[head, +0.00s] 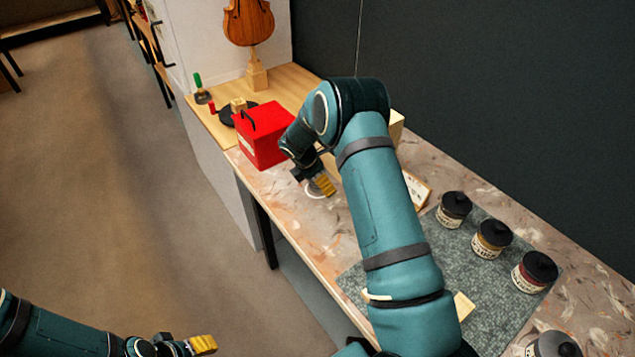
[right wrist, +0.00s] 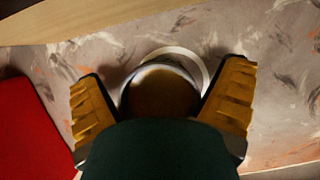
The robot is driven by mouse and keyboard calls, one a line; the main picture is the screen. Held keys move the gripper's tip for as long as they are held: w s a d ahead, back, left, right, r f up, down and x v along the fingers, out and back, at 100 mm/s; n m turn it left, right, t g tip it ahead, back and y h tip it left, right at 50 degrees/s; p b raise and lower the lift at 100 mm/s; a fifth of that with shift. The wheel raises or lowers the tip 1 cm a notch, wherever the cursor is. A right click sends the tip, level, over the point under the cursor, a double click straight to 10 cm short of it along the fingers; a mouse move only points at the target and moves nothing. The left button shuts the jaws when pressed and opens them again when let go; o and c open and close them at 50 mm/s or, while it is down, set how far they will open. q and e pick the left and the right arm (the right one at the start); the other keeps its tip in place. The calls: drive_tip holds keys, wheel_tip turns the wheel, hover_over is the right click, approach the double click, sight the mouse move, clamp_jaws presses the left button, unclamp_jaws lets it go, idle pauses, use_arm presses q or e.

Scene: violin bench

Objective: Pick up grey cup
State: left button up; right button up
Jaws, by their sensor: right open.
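The grey cup (right wrist: 160,90) stands between the two yellow fingers of my right gripper (right wrist: 163,100) in the right wrist view. Its rim and dark brownish inside show, and my gripper's body hides its near part. A pale ring, perhaps a saucer rim, shows around its far side. In the head view my right gripper (head: 322,184) is low over the bench, and only a pale edge of the cup or saucer (head: 316,194) shows beside it. The right fingers are open, one on each side of the cup. My left gripper (head: 195,346) is over the floor, away from the bench.
A red box (head: 262,137) with a dark handle stands close to the left of my right gripper. Several black-lidded jars (head: 492,238) stand on or beside a grey mat (head: 481,312). A violin (head: 248,22) stands at the back. My right arm hides part of the bench.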

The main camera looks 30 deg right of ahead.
drive_tip(key=c, duration=1.4)
drive_tip(key=shift+o, duration=0.2)
drive_tip(key=shift+r, duration=0.2)
